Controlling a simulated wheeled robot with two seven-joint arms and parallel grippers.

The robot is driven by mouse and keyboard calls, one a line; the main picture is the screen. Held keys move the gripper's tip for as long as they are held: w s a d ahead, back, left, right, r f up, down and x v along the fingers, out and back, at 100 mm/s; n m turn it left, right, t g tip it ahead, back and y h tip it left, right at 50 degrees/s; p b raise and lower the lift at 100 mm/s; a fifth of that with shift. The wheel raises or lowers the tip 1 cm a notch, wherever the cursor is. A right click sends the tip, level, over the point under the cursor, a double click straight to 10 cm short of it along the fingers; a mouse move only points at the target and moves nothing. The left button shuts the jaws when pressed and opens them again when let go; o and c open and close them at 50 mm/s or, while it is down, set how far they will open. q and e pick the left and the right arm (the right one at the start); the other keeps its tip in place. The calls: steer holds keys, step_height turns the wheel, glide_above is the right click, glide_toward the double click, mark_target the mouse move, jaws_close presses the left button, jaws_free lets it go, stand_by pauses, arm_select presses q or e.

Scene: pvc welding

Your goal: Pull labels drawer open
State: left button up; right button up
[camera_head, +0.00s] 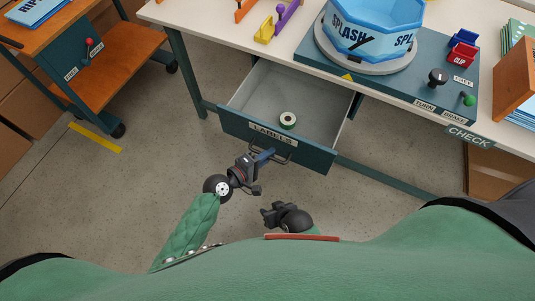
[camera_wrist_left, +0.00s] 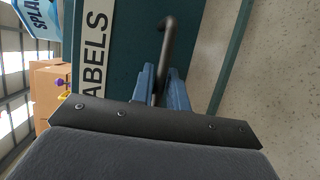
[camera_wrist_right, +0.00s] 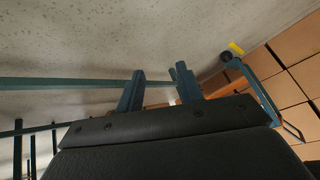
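The labels drawer (camera_head: 236,126) is dark teal with a white "LABELS" plate (camera_head: 273,134) on its front, and it stands well out from under the workbench. A roll of labels or tape (camera_head: 288,120) lies inside on the grey drawer floor. My left gripper (camera_head: 264,156) is at the dark bar handle (camera_head: 284,151) at the drawer front. In the left wrist view its blue fingers (camera_wrist_left: 165,88) are closed on either side of the handle bar (camera_wrist_left: 168,38). My right gripper (camera_head: 268,212) is empty, held low near my body; its fingers (camera_wrist_right: 160,88) are apart.
The workbench (camera_head: 210,15) carries a blue "SPLASH" tub (camera_head: 370,35), a control panel with knobs and a red clip box (camera_head: 462,50). A wooden cart (camera_head: 125,50) stands at the left. Cardboard boxes (camera_head: 495,175) sit under the bench at right. The floor before the drawer is clear.

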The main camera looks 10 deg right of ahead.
arm_select(q)
steer(key=shift+o, duration=1.3)
steer(key=shift+s+a, duration=0.1)
